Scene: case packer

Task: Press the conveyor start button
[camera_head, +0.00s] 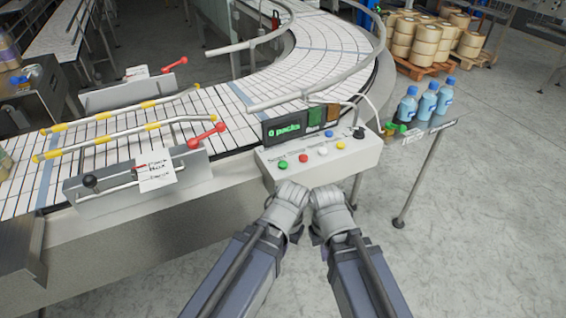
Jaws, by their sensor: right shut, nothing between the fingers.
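A pale control box (345,165) stands at the side of the conveyor (235,100). Its sloping top carries a green button (283,165), a red button (303,157), a yellow button (323,151), a white button (340,144) and a black knob (358,132). The labels are too small to read. My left gripper (290,193) is just in front of the box, below the green button; its fingers cannot be made out clearly. My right gripper (327,197) is beside it, shut and empty, below the red and yellow buttons. I cannot tell whether either touches the box.
A display (285,132) reading "0 packs" stands behind the buttons. Blue bottles (427,101) stand on a narrow stand to the right. Stacked rolls on pallets (425,68) are at the back right.

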